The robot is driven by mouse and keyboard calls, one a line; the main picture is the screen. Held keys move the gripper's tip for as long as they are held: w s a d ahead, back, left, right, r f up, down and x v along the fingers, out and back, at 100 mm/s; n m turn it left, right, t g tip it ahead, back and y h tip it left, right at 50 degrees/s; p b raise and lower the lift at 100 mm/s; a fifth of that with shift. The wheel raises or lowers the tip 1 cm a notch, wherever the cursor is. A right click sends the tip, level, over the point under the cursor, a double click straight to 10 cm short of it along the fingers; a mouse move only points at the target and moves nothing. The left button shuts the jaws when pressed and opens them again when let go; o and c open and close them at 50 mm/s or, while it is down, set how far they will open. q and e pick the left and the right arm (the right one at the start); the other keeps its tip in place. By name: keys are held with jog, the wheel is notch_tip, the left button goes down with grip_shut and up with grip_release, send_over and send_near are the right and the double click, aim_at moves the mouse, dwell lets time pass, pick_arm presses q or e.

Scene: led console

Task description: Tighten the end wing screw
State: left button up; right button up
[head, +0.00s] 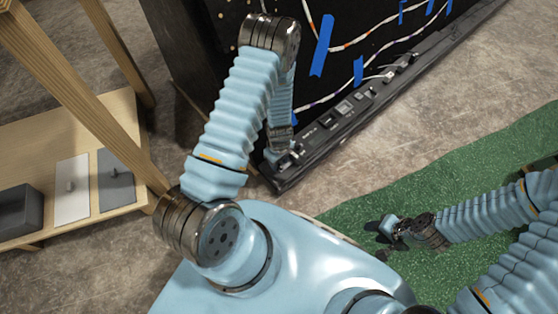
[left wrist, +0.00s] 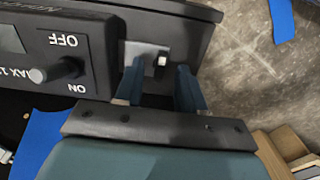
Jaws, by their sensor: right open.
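The long black console (head: 325,126) runs along the foot of the dark panel. In the left wrist view its end (left wrist: 195,30) carries a bright metal plate (left wrist: 139,48) with a small pale-tipped part, seemingly the end wing screw (left wrist: 161,61). My left gripper (left wrist: 159,72) is open, with one blue finger on each side of the screw; I cannot tell whether either touches it. In the head view the left gripper (head: 281,158) is at the console's near end, and the screw is hidden there. My right gripper (head: 388,230) is open and empty, above the green mat.
A switch knob (left wrist: 57,71) marked ON and OFF sits beside the plate. Blue tape (head: 322,45) and cables are on the dark panel (head: 190,45). A wooden shelf (head: 115,110) at left holds a dark box (head: 20,210) and two plates. The green mat (head: 440,180) is mostly clear.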

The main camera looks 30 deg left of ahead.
aim_at(279, 165)
pick_arm(q)
notch_tip(279, 165, up, 14)
jog(key=p, duration=0.3)
jog(key=shift+p, duration=0.3)
pick_arm(e)
notch_tip(279, 165, up, 4)
jog(key=shift+w+d+f, duration=0.1)
jog(key=shift+d+f, duration=0.05)
jog(key=shift+f, duration=0.1)
pick_arm(q)
jog(key=shift+f, duration=0.1)
